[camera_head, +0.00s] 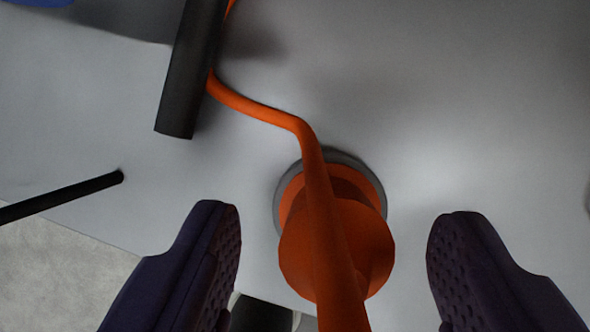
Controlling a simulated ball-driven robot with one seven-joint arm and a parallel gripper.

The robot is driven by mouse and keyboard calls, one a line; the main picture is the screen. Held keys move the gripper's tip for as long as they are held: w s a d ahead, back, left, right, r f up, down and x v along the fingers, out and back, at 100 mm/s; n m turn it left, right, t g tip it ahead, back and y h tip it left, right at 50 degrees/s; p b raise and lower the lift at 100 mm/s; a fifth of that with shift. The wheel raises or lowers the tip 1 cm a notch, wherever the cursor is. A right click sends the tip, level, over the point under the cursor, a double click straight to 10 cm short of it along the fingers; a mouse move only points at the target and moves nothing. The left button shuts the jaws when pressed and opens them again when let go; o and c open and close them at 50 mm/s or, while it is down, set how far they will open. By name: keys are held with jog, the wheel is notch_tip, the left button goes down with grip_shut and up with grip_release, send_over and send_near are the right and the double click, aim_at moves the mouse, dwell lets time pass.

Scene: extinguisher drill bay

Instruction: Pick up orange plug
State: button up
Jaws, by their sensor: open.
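The orange plug (372,248) is in the lower middle of the camera_head view, seated at a grey ring (345,158) on a grey surface. An orange cable (255,108) bends down from the upper left and crosses in front of the plug, hiding part of it. My gripper (334,235) is open, with one dark textured finger on each side of the plug. Clear gaps show between both fingers and the plug, and neither appears to touch it.
A black cylinder (190,75) lies at the upper left beside the cable. A thin black rod (65,196) reaches in from the left. A blue thing (38,3) shows at the top left corner. The grey surface (480,110) is clear at the right.

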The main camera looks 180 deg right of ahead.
jog(key=x, duration=0.2)
jog(key=shift+a+f, duration=0.15)
jog(key=shift+f, duration=0.15)
jog(key=shift+r, duration=0.1)
grip_shut()
jog(key=shift+r, duration=0.1)
notch_tip(320, 180, up, 4)
jog(key=shift+p, duration=0.9)
jog(key=s+d+r+p, duration=0.1)
jog(key=s+d+p, duration=0.5)
jog(key=s+d, duration=0.3)
jog(key=d, duration=0.4)
jog(key=shift+s+r+p, duration=0.2)
jog(key=shift+s+p, duration=0.1)
jog(key=shift+p, duration=0.1)
